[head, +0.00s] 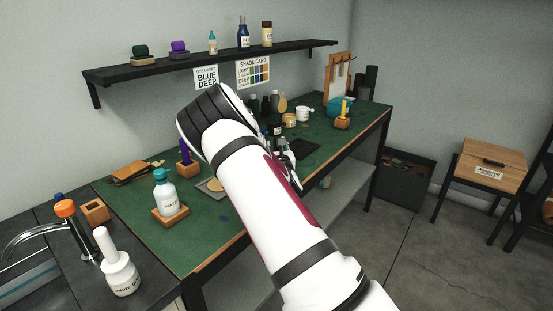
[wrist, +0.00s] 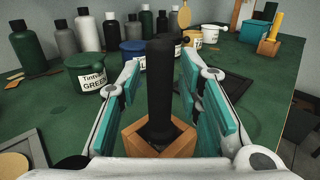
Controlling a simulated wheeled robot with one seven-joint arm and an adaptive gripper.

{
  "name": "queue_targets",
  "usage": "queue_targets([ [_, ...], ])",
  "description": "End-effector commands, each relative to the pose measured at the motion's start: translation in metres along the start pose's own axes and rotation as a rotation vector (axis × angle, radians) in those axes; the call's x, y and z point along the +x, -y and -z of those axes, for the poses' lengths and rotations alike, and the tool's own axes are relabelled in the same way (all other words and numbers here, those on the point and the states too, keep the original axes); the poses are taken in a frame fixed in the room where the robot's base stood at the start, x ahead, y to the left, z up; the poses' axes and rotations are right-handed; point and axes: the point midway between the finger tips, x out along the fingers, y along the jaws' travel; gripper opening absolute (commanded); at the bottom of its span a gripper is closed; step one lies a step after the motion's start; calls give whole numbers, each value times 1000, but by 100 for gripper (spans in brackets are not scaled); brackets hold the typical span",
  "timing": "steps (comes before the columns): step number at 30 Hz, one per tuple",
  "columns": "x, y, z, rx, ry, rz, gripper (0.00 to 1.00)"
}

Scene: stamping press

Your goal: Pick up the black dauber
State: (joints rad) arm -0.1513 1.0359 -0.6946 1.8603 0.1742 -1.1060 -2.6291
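The black dauber (wrist: 160,88) stands upright in a small wooden block (wrist: 134,143) in the middle of the wrist view. My gripper (wrist: 160,78) is open, with one teal-padded finger on each side of the dauber's shaft. A gap shows between each pad and the shaft. In the head view my arm hides most of this spot, and I cannot make out the black dauber for certain there.
Behind the dauber stand a Green tub (wrist: 90,77), a blue tub (wrist: 133,55) and several bottles. A yellow dauber (head: 344,108) and a purple dauber (head: 184,152) stand in wooden blocks on the green bench (head: 215,240). A shelf (head: 215,60) hangs above.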

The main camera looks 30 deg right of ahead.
Motion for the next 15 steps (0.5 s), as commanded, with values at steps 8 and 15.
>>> queue_targets([
  [8, 0, 0, 0, 0, 1, 0, 0],
  [15, 0, 0, -5, 0, 2, -1, 0],
])
